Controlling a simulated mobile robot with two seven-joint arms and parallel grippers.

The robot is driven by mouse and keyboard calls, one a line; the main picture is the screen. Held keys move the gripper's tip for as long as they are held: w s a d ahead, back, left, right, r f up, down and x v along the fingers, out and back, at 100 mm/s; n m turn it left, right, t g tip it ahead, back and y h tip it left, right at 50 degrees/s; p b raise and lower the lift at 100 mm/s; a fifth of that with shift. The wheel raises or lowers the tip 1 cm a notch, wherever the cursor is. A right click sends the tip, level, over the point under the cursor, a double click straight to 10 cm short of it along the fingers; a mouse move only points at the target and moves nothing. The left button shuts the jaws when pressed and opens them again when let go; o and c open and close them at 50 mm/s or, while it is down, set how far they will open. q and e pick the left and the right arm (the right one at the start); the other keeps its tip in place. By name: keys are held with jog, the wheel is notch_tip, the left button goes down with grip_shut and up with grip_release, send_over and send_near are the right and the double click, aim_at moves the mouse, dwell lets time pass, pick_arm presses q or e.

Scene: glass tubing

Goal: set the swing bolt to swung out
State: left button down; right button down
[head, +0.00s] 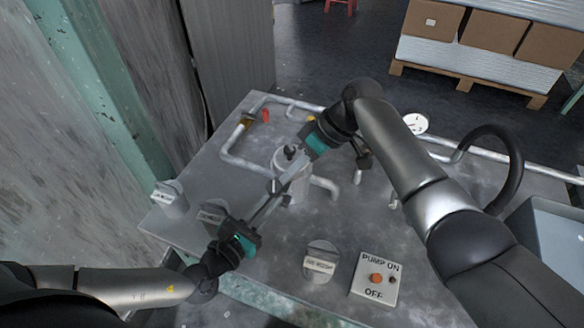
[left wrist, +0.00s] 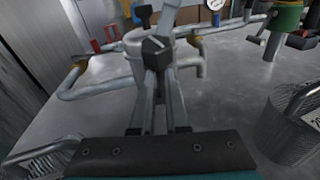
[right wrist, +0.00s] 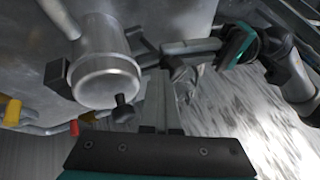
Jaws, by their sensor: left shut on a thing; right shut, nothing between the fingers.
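A grey cylindrical vessel (head: 281,160) stands on the metal bench; its round end (right wrist: 107,85) faces the right wrist view. A small black knob (right wrist: 123,110) stands out at its edge, and a dark block (right wrist: 56,75) sits on its side. My left gripper (head: 274,190) reaches up to the vessel's near side. In the left wrist view it is shut on a dark block-shaped head (left wrist: 156,50), which looks like the swing bolt's. My right gripper (head: 288,178) is shut and empty, its fingers close beside the vessel and the left fingertips. The bolt's shank is mostly hidden.
Pipes run behind and beside the vessel, with a round gauge (head: 416,123) at the back. Labelled grey drums (head: 322,262) and a pump switch box (head: 375,279) stand near the front edge. A black hose (head: 515,165) arches at the right.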

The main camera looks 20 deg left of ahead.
pick_arm(q)
jog(key=shift+w+d+r, duration=0.2)
jog(key=shift+d+r, duration=0.05)
pick_arm(e)
jog(key=shift+s+a+f, duration=0.1)
jog(key=shift+s+a, duration=0.2)
jog(key=shift+s, duration=0.35)
pick_arm(q)
jog(key=c, duration=0.9)
grip_release()
jog(key=shift+w+r, duration=0.15)
jog(key=shift+w, duration=0.05)
jog(key=shift+a, duration=0.15)
pick_arm(e)
jog(key=shift+w+d, duration=0.1)
jog(key=shift+w, duration=0.05)
pick_arm(q)
jog(key=shift+s+f, duration=0.2)
pick_arm(e)
jog(key=shift+w, duration=0.15)
